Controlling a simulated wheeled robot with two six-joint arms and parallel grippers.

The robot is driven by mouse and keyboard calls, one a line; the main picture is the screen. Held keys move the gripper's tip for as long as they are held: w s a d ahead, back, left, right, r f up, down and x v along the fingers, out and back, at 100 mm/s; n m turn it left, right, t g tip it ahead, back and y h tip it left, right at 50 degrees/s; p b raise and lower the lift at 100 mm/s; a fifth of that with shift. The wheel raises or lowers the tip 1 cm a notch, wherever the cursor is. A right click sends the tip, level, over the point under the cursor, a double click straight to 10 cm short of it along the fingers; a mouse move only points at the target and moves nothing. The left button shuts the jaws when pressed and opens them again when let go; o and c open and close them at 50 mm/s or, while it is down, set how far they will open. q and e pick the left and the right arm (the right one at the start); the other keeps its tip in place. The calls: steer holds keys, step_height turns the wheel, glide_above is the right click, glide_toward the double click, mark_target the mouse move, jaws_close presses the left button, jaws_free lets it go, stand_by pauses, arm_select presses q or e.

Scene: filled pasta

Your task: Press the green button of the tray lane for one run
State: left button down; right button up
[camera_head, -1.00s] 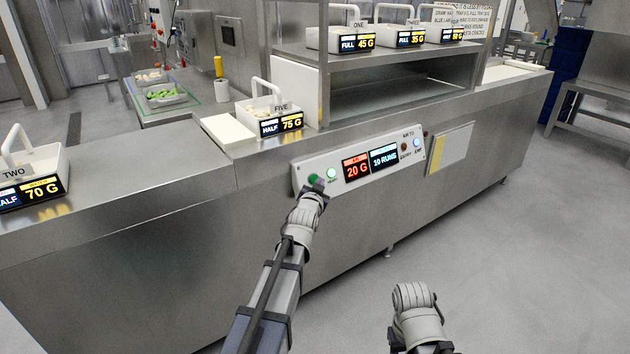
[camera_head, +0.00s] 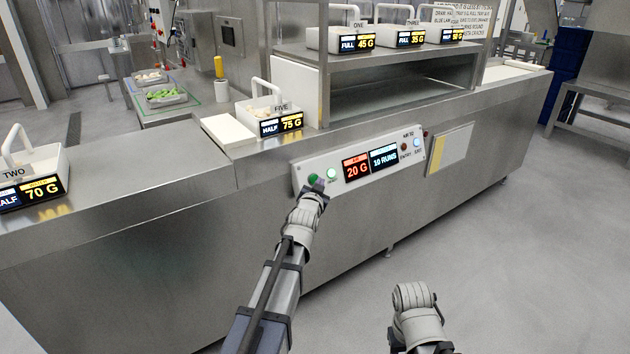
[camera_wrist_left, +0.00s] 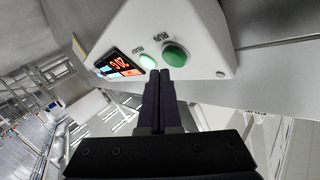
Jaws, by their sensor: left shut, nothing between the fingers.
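The white control panel (camera_head: 360,160) is on the front of the steel counter. At its left end are a dark green button (camera_head: 313,178) and a paler lit round lamp or button (camera_head: 331,174). My left gripper (camera_head: 318,187) is shut and empty, its tips just in front of this end. In the left wrist view, the shut fingertips (camera_wrist_left: 158,73) lie just below the green button (camera_wrist_left: 176,54) and the pale green light (camera_wrist_left: 148,61). I cannot tell whether they touch the panel. The fingers of my right gripper do not show; only its wrist is visible.
The panel's displays read 20 G (camera_head: 357,168) and 10 RUNS (camera_head: 384,159). White tray FIVE (camera_head: 266,108) stands on the counter above, tray TWO (camera_head: 40,160) at far left. More trays sit on the upper shelf (camera_head: 400,52). The floor in front (camera_head: 500,270) is clear.

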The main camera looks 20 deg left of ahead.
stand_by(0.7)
arm_select(q)
steer(key=shift+w+a+f, duration=0.15)
steer(key=shift+w+a, duration=0.1)
steer(key=shift+a, duration=0.05)
